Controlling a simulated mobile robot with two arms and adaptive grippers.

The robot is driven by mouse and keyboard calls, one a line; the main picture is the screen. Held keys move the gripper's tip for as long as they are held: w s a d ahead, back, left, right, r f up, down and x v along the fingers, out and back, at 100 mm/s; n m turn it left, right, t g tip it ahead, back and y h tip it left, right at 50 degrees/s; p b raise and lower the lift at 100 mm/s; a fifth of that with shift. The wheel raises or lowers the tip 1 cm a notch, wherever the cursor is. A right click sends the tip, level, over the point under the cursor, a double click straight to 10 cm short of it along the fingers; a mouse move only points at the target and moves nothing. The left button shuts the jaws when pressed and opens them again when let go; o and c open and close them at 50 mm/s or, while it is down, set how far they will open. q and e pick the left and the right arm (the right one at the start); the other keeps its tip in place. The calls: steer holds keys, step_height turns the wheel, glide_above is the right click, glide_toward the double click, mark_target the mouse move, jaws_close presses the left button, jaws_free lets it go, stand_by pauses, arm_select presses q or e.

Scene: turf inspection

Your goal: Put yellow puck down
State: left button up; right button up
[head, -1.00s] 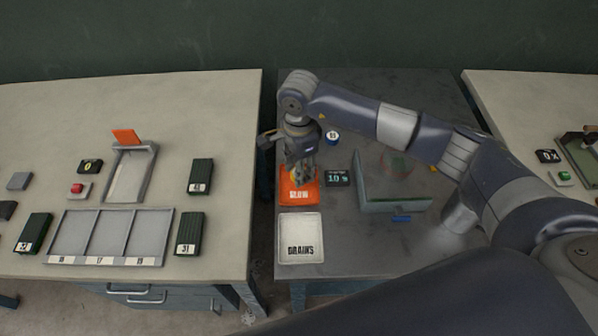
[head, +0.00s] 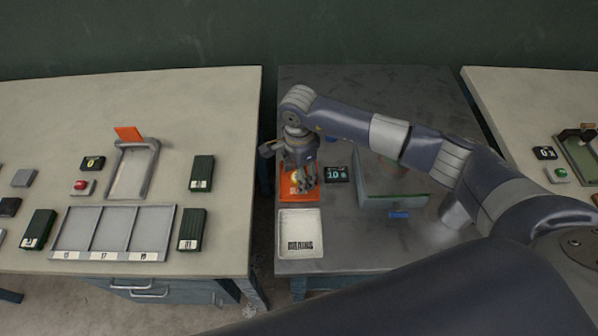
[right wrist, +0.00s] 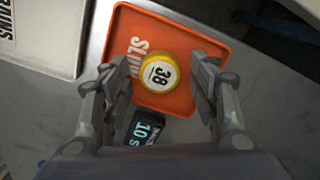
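The yellow puck (right wrist: 158,72), with a white face marked 38, appears to lie on the orange tray (right wrist: 190,45) in the right wrist view. The tray has white lettering that starts "SLO". My right gripper (right wrist: 163,78) is open, its fingers on either side of the puck with a visible gap at each side. In the head view my right gripper (head: 303,186) is over the front part of the orange tray (head: 287,168), and the fingers mostly hide the puck. My left gripper is not in view.
A white tray marked DRAINS (head: 300,222) lies just in front of the orange tray. A small "10 s" display (head: 337,174) is close on its right. A low green-grey walled stand (head: 385,201) is farther right under my arm. A gap separates this table from the left one.

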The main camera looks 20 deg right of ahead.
steer(key=shift+r, duration=0.2)
steer(key=shift+w+r, duration=0.1)
steer(key=shift+r, duration=0.2)
step_height(320, 180, up, 11)
steer(key=b, duration=0.3)
steer(key=shift+r+b, duration=0.2)
steer(key=shift+b, duration=0.2)
